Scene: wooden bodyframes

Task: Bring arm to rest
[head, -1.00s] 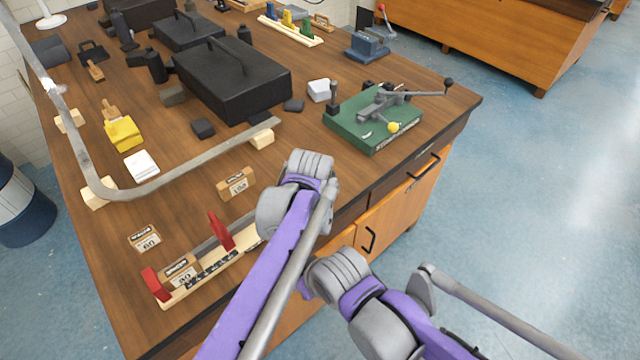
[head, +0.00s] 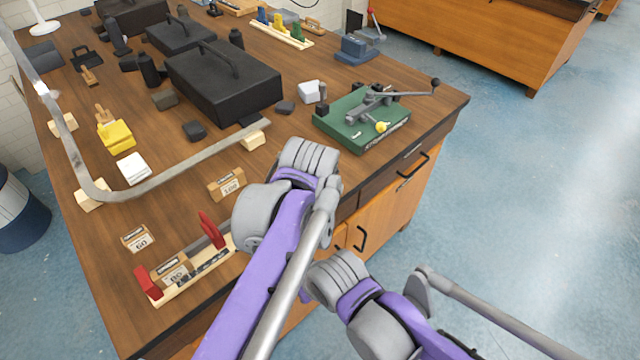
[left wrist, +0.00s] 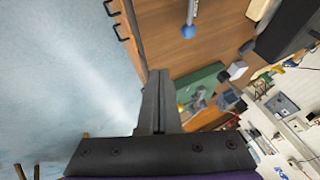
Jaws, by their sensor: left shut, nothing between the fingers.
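My left arm (head: 265,260) is purple and grey and reaches up over the near right edge of the wooden bench (head: 290,225). Its gripper does not show in the head view. In the left wrist view my left gripper (left wrist: 158,78) has its dark fingers together with nothing between them, apart from the bench things beyond. My right arm (head: 375,315) is bent at the lower right, over the floor beside the bench. Its gripper is outside both views.
On the bench are a green-based lever tool (head: 362,122), a black toolbox (head: 225,85), a curved metal strip (head: 170,180) on wooden blocks, sandpaper blocks (head: 227,185) and a red-ended wooden holder (head: 195,275). Blue floor (head: 530,220) lies open at the right.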

